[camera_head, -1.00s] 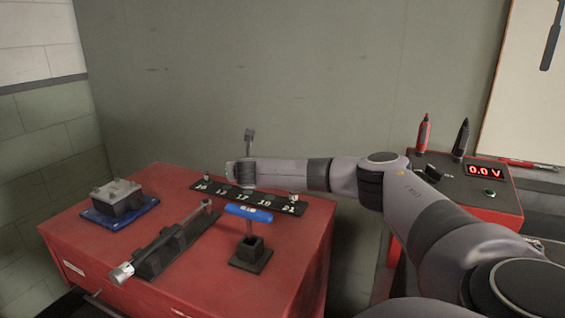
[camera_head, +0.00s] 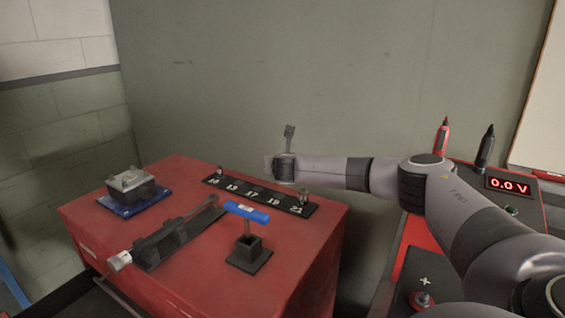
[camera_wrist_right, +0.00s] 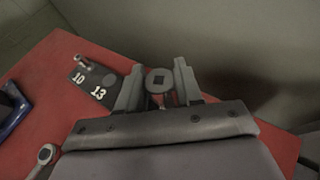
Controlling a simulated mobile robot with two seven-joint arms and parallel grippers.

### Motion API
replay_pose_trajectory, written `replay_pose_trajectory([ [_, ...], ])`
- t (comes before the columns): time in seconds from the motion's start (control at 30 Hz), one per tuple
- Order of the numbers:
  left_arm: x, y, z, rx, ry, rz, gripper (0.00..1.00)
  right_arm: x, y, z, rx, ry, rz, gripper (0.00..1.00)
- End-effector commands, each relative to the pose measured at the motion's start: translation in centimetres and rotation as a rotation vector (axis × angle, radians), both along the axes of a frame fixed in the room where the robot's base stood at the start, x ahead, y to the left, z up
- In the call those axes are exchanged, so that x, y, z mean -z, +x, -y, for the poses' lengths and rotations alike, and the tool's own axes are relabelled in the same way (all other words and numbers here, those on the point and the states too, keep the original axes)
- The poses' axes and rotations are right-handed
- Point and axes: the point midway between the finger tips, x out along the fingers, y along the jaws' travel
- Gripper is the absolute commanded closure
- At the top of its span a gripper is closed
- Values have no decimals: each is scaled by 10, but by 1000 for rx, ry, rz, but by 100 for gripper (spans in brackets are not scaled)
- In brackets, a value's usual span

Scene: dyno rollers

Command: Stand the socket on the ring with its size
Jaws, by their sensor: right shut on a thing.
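A metal socket (camera_wrist_right: 159,80) with a square hole in its top is held between the fingers of my right gripper (camera_wrist_right: 157,84) in the right wrist view. In the head view the wrist (camera_head: 284,168) hides the fingers and the socket. The black socket strip (camera_head: 262,199) lies along the back of the red cabinet, with white numbers 10, 13, 17, 19 and 21. Small sockets stand at its 10 end (camera_head: 220,171) and 21 end (camera_head: 303,196). The wrist view shows the 10 socket (camera_wrist_right: 82,62) and a bare grey ring (camera_wrist_right: 110,80) by 13. My left gripper is out of view.
On the red cabinet top (camera_head: 193,247) are a blue-handled tool (camera_head: 247,212) upright in a black holder (camera_head: 248,254), a ratchet (camera_head: 122,260) on a dark rack, and a grey block on a blue base (camera_head: 133,199). A voltage panel (camera_head: 508,185) stands at right.

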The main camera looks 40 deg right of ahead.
Motion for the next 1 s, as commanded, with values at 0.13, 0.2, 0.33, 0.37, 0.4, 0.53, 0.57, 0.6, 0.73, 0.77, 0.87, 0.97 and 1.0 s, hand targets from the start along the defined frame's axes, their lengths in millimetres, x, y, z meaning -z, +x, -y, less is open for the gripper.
replay_pose_trajectory([
  [0.13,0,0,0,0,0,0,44,15,0,-1,-2,-1,-2,100],
  [0.2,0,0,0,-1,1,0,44,23,0,-1,-1,-2,-2,100],
  [0.33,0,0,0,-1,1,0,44,37,0,-1,-1,0,-1,100],
  [0.37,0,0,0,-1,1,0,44,41,0,-1,-2,-1,-2,100],
  [0.4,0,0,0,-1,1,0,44,45,0,-1,-1,-1,-2,100],
  [0.53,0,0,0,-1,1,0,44,54,0,0,0,0,0,100],
  [0.57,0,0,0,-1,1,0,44,56,0,0,0,0,0,100],
  [0.6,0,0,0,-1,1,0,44,58,0,0,-1,0,0,100],
  [0.73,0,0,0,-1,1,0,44,62,0,-1,-1,0,1,100],
  [0.77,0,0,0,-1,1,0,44,62,0,0,-1,0,1,100],
  [0.87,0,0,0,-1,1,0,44,62,0,0,-1,0,1,100],
  [0.97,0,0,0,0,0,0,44,62,0,0,-1,0,1,100],
  [1.0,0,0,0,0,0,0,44,62,0,0,-1,0,1,100],
])
